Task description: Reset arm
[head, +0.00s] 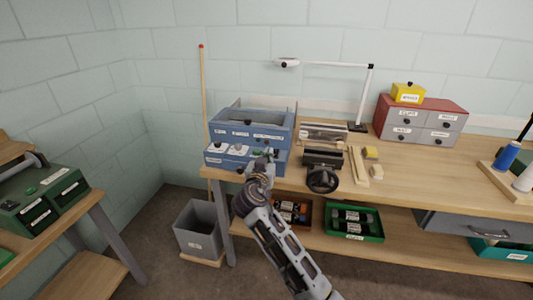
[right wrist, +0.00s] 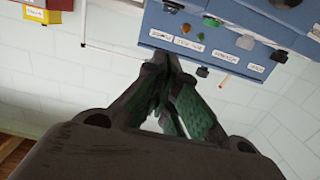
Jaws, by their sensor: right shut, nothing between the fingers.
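My right gripper (head: 263,160) is in front of the blue machine (head: 236,157) on the workbench, near its control panel. In the right wrist view the right gripper (right wrist: 172,68) is shut with nothing between its fingers. The fingertips meet close to the lower edge of the blue panel (right wrist: 215,50), which bears knobs, a green button and labels. I cannot tell whether they touch it. My left gripper is not in view.
A black handwheel (head: 322,179) stands right of the gripper. A lamp (head: 366,95), a red-topped drawer box (head: 420,120) and thread spools (head: 507,155) stand on the bench (head: 440,185). A green cabinet (head: 43,197) stands left.

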